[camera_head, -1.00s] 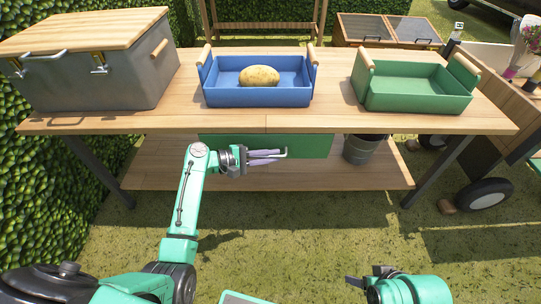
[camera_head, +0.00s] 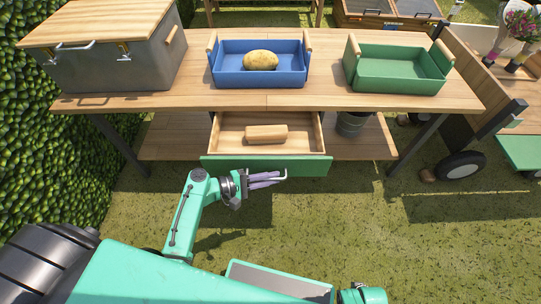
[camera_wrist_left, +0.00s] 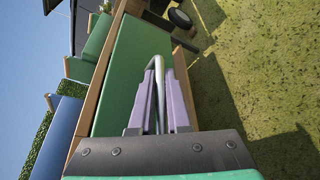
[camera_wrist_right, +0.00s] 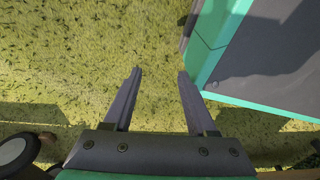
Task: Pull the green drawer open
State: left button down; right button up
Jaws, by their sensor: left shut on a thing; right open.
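The green drawer (camera_head: 222,165) under the table stands pulled out in the head view. Its wooden inside shows, with a light wooden block (camera_head: 266,134) lying in it. My left gripper (camera_head: 277,179) is in front of the drawer's green face, shut on the metal handle (camera_head: 285,174). In the left wrist view the green drawer front (camera_wrist_left: 130,75) fills the middle, and the handle (camera_wrist_left: 157,66) lies between the purple fingers (camera_wrist_left: 160,100). My right gripper (camera_wrist_right: 157,72) is open and empty above the grass in the right wrist view.
The wooden table (camera_head: 330,104) holds a blue tray (camera_head: 258,81) with a potato (camera_head: 260,60), a green tray (camera_head: 394,82) and a grey box with a wooden lid (camera_head: 120,68). A bucket (camera_head: 350,123) stands on the lower shelf. Open grass lies in front.

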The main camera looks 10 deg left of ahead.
pick_arm(q)
jog(key=shift+s+d+p, duration=0.3)
jog(key=shift+s+p, duration=0.1)
jog(key=shift+s, duration=0.7)
jog(key=shift+s+d+p, duration=0.25)
jog(key=shift+s+p, duration=0.1)
jog(key=shift+s, duration=0.7)
pick_arm(e)
jog(key=shift+s+d+f, duration=0.2)
jog(key=shift+s, duration=0.6)
jog(key=shift+s+d+f, duration=0.15)
jog(key=shift+s+f, duration=0.1)
jog(key=shift+s, duration=0.6)
jog(key=shift+s+d+f, duration=0.2)
jog(key=shift+s, duration=0.6)
pick_arm(q)
jog(key=c, duration=0.9)
grip_release()
jog(key=p+v, duration=0.1)
jog(key=v, duration=1.3)
jog(key=shift+s+a+r, duration=0.1)
jog(key=shift+a+r, duration=0.1)
jog(key=shift+a, duration=0.05)
pick_arm(e)
jog(key=shift+s+d, duration=0.1)
jog(key=shift+s, duration=0.65)
jog(key=shift+s, duration=0.15)
